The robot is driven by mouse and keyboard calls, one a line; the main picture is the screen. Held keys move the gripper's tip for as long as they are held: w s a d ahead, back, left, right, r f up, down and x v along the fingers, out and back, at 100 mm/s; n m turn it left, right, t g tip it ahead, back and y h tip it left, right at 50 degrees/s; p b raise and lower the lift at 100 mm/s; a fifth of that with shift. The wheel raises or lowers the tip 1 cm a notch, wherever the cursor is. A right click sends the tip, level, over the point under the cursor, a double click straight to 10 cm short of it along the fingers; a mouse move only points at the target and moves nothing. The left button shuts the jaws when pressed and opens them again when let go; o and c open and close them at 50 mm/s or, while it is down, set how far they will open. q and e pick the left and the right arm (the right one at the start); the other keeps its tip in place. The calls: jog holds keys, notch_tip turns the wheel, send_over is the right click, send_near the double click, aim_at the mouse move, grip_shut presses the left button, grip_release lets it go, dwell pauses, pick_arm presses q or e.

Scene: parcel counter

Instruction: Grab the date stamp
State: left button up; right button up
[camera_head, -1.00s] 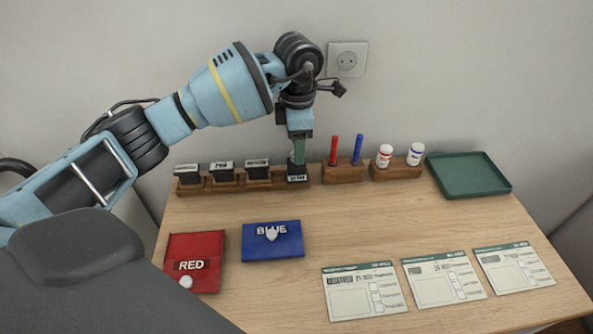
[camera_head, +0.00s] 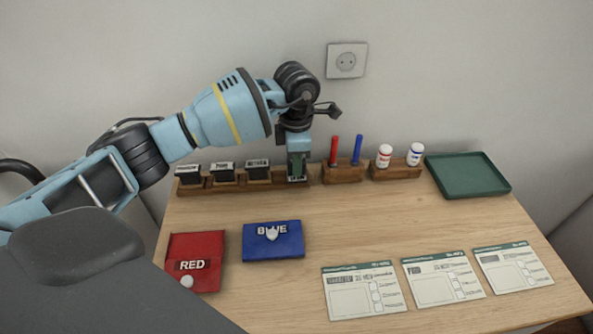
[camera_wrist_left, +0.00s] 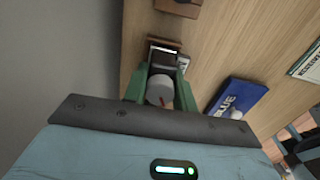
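The date stamp (camera_head: 297,179) stands at the right end of the wooden stamp rack (camera_head: 228,187), mostly hidden behind my left gripper in the head view. My left gripper (camera_head: 298,168) points down over it, its green fingers low around it. In the left wrist view, the fingers (camera_wrist_left: 165,72) stand apart on either side of the stamp's pale round handle (camera_wrist_left: 160,91). The gripper looks open, and I see no clear grip on the handle. The stamp is still in its rack slot. My right gripper is not in view.
Several black stamps (camera_head: 222,172) stand left of it. Right of it are a red and a blue marker (camera_head: 357,150), two small bottles (camera_head: 384,156) and a green tray (camera_head: 468,174). Red (camera_head: 194,262) and blue (camera_head: 273,241) pads and forms (camera_head: 363,291) lie in front.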

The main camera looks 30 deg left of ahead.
pick_arm(q)
grip_shut()
jog(key=shift+r, duration=0.1)
notch_tip(320, 180, up, 10)
jog(key=shift+f, duration=0.1)
dwell(0.4)
